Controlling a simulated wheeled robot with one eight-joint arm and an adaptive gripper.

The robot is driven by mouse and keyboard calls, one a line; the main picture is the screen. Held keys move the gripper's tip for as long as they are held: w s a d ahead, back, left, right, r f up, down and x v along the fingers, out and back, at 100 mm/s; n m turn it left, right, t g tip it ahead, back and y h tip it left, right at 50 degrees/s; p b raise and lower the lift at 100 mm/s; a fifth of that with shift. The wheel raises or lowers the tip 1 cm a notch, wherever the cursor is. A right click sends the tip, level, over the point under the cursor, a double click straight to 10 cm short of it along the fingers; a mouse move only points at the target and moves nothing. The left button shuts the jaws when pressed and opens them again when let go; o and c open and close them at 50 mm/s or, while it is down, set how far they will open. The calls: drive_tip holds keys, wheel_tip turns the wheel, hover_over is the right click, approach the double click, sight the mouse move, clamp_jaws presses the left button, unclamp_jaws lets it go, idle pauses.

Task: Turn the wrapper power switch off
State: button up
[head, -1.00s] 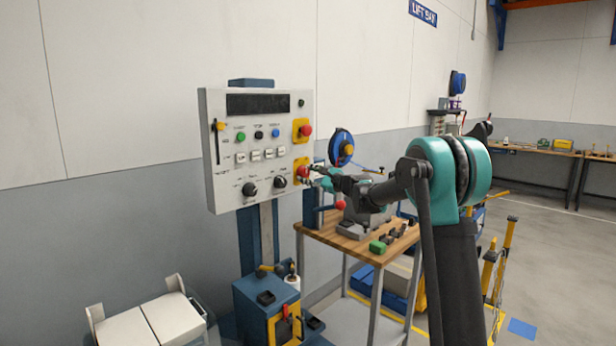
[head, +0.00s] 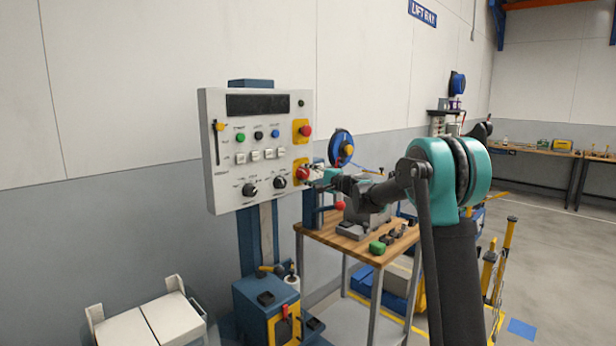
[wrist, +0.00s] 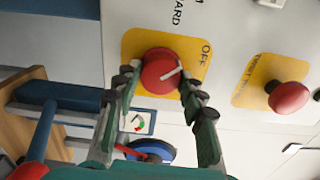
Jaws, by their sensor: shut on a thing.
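The wrapper power switch is a red round knob (wrist: 161,70) with a white pointer line, on a yellow plate (wrist: 138,42) marked OFF. In the wrist view the pointer slants up and right, roughly toward the OFF side. The switch also shows at the lower right of the white control panel (head: 222,188) in the head view (head: 302,173). My gripper (wrist: 158,88) is shut on the knob, one finger on each side of it. In the head view my gripper (head: 318,183) reaches the panel from the right.
A red mushroom button (wrist: 288,97) on its own yellow plate sits close beside the switch. Several knobs and buttons fill the panel. A wooden-topped workbench (head: 345,245) with tools stands below my arm. A blue reel (head: 341,146) is behind.

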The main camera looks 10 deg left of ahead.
drive_tip(key=shift+s+n, duration=0.1)
drive_tip(key=shift+n, duration=0.4)
drive_tip(key=o, duration=1.2)
drive_tip(key=v, duration=1.2)
drive_tip(key=shift+s+f, duration=0.1)
